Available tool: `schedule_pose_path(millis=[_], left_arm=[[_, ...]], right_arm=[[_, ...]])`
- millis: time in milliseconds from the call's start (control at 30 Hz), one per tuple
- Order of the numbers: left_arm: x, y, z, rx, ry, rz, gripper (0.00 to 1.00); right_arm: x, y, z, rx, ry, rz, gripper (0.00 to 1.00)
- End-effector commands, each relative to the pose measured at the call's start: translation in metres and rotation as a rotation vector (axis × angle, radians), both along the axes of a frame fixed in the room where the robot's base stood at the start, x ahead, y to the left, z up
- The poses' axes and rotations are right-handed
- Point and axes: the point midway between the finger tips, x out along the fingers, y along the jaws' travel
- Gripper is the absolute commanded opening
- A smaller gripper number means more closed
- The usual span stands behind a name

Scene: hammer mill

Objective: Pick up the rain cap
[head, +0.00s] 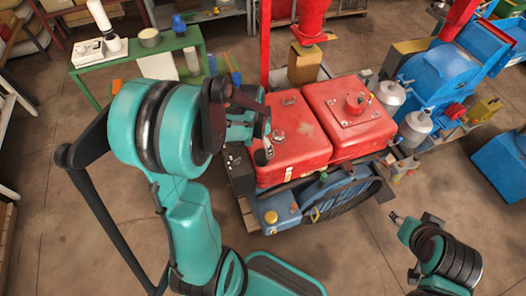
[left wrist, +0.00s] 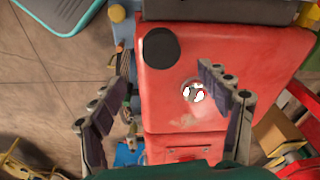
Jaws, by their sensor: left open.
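A round black disc (left wrist: 161,48), which looks like the rain cap, shows in the left wrist view over the red engine housing (left wrist: 240,50). I cannot tell its height above the housing. In the head view I cannot pick it out clearly near my left gripper (head: 262,142). That gripper hangs over the near left part of the red housing (head: 300,150). In the left wrist view my left gripper (left wrist: 160,78) is open and empty, its fingers apart, with the disc ahead between their lines. My right gripper (head: 403,219) is at the lower right, away from the engine; its jaws are too small to judge.
A silver filler cap (left wrist: 193,92) sits on the housing beside the disc. A yellow knob (head: 270,216) is on the blue front frame. A red vertical pipe (head: 265,45) stands behind. A green table (head: 140,48) is at the back left. Floor is clear in front.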

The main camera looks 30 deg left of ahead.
Motion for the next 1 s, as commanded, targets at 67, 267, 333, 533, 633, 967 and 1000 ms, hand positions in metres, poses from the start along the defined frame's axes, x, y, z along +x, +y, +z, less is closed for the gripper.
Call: schedule_pose_path(millis=[67,267,333,533,633,967,1000], left_arm=[[0.002,0.005,-0.005,-0.006,0.017,-0.021,0.76],[0.004,0.007,-0.027,-0.011,0.031,-0.039,0.76],[0.004,0.006,-0.035,-0.010,0.030,-0.040,0.76],[0.006,0.002,-0.054,-0.009,0.029,-0.039,0.76],[0.008,-0.002,-0.071,-0.009,0.029,-0.038,0.76],[0.010,-0.004,-0.088,-0.010,0.029,-0.037,0.76],[0.010,-0.004,-0.088,-0.010,0.029,-0.037,0.76]], right_arm=[[0.000,0.000,0.006,0.000,0.000,0.000,0.40],[0.000,0.000,-0.001,0.000,0.000,0.000,0.40],[0.000,0.000,-0.004,0.000,0.000,0.000,0.40],[0.000,0.000,-0.014,0.000,0.000,0.000,0.40],[0.000,0.000,-0.024,0.000,0.000,0.000,0.40],[0.000,0.000,-0.029,0.000,0.000,0.000,0.40],[0.000,0.000,-0.029,0.000,0.000,0.000,0.40]])
